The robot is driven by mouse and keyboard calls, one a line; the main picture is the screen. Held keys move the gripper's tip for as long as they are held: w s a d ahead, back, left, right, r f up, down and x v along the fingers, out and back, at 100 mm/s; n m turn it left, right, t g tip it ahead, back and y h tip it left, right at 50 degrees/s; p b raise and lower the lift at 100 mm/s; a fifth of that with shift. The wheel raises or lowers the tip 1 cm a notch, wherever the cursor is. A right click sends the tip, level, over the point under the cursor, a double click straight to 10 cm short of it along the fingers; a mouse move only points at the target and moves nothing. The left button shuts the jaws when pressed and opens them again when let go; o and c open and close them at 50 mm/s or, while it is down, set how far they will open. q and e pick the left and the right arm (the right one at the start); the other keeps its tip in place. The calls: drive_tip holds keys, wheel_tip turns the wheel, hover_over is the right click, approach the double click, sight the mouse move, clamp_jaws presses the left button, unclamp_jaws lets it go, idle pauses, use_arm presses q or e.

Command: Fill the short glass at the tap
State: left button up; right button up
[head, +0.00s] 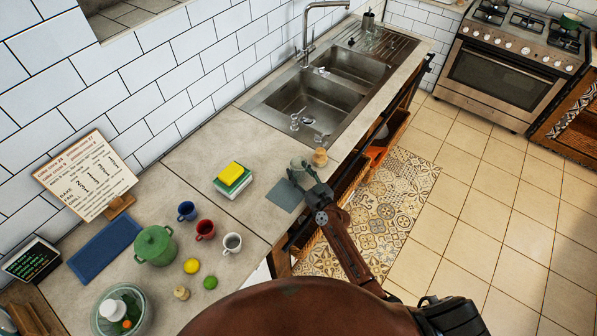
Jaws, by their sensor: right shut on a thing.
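My right gripper (305,175) is over the counter in front of the sink, shut on a small clear glass (297,167). The fingers partly cover the glass, and I cannot tell whether it touches the counter. The steel tap (305,45) rises behind the double sink, with its spout reaching right over the sink. The near sink basin (315,100) is empty of large things. My left gripper is not in view.
A small jar (320,157) stands close right of the held glass. A clear glass thing (295,122) is at the sink's near edge. A grey mat (285,196), sponges (231,174), mugs (205,229) and a green pot (155,245) are on the counter.

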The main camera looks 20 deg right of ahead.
drive_tip(key=shift+r, duration=0.35)
wheel_tip(320, 180, up, 2)
drive_tip(key=shift+r+p, duration=0.1)
drive_tip(key=shift+p, duration=0.35)
drive_tip(key=s+d+r, duration=0.7)
drive_tip(key=s+r, duration=0.3)
drive_tip(key=s, duration=0.2)
drive_tip(key=shift+p, duration=0.35)
drive_tip(key=shift+d+r, duration=0.1)
